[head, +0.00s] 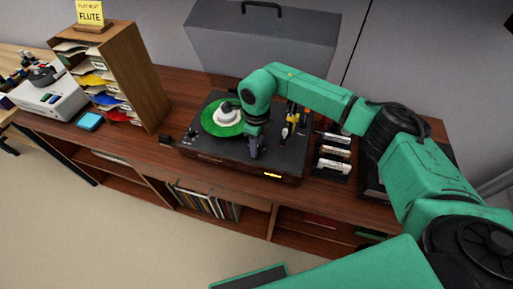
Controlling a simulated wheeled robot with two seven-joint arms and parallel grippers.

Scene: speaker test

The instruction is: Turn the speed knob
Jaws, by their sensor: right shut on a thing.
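The turntable (210,147) is a dark box with a green record (211,124) on its platter and a pale, stepped piece on the record's middle. My right gripper (254,153) reaches down to the turntable's top near its front edge, right of the record. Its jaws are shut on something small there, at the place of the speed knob. The knob itself is hidden by the fingers. My left gripper is not in view.
The tonearm parts (287,128) stand close to the right of my gripper. A wooden sorter (142,85) with coloured papers stands left, with a "FLUTE" sign (90,13) on top.

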